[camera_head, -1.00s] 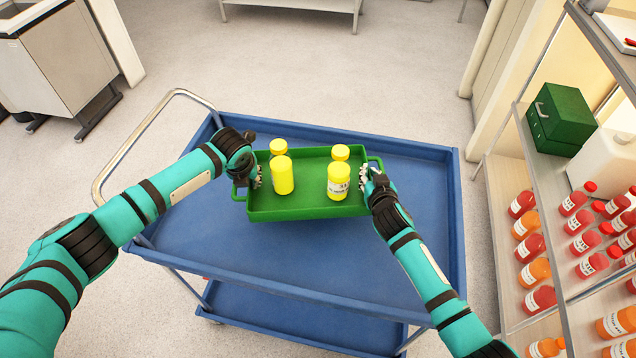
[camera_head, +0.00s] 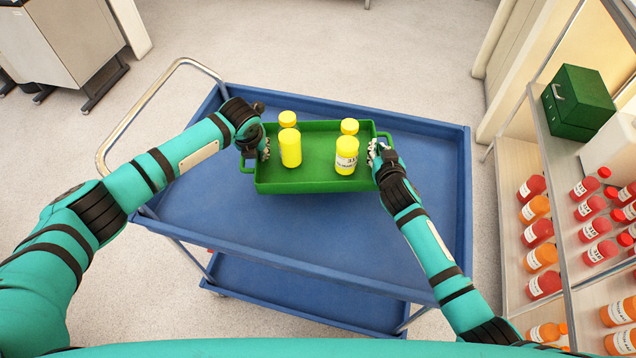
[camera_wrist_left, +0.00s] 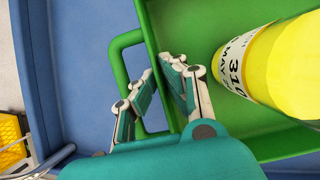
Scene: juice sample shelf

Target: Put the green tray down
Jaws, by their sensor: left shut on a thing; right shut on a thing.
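The green tray (camera_head: 318,180) is over the blue cart's top shelf, and I cannot tell whether it touches the shelf. My right gripper (camera_head: 376,152) is shut on the tray's right end. A labelled yellow bottle (camera_wrist_left: 285,70) lies close to the left fingers in the wrist view.
The blue cart (camera_head: 290,245) has a bare top around the tray, a raised rim and a metal handle (camera_head: 140,110) at left. A shelf at right holds red and orange bottles (camera_head: 540,232) and a green box (camera_head: 578,100).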

